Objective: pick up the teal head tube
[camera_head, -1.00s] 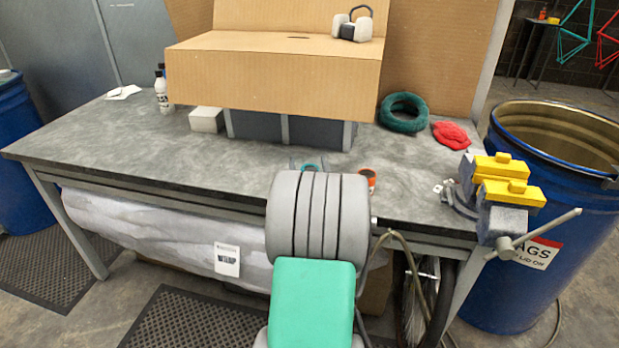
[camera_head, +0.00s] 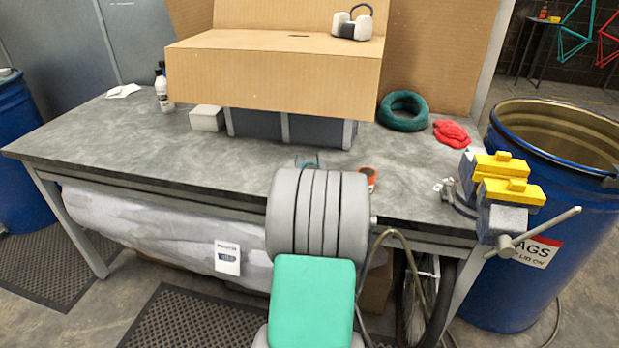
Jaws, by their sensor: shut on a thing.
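The teal head tube (camera_head: 311,164) is a small teal piece on the grey workbench's front half. Only a sliver of it shows past my arm. My gripper (camera_head: 308,162) is at the tube, mostly hidden behind my grey wrist. Thin finger parts show on either side of the teal, and it is shut on the tube. I cannot see whether the tube touches the bench top.
An orange ring-shaped piece (camera_head: 367,176) lies right of my wrist. The bench's left half is mostly clear.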

